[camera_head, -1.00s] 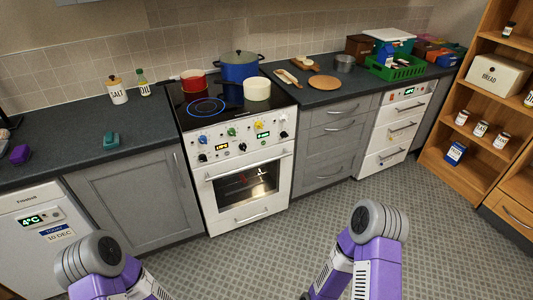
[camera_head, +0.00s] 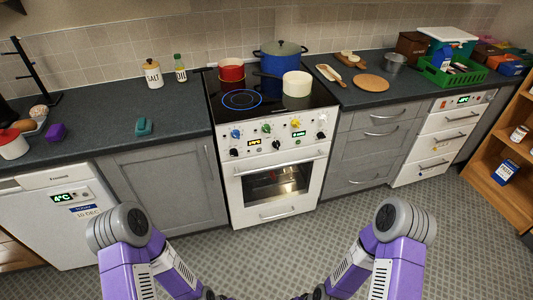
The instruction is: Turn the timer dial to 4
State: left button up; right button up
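The white cooker (camera_head: 231,190) stands in the middle of the head view. Its front panel carries several dials: a blue one (camera_head: 236,133), a green one (camera_head: 267,127), a yellow one (camera_head: 294,122) and some black ones, such as the dial at lower left (camera_head: 234,152) and the dial at far right (camera_head: 321,135). Two small displays, an amber one (camera_head: 254,142) and a green one (camera_head: 298,134), sit among them. I cannot read the dial markings or tell which is the timer dial. Both my arms show at the bottom, well short of the cooker; neither gripper is visible.
On the hob are a red pot (camera_head: 231,75), a blue pot (camera_head: 280,57) and a cream pan (camera_head: 297,84); a blue ring glows at front left. Grey cabinets (camera_head: 165,185) flank the cooker. The patterned floor (camera_head: 270,245) before it is clear.

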aim_at(321, 135)
jog(key=z, duration=0.35)
jog(key=i, duration=1.3)
jog(key=u, duration=0.2)
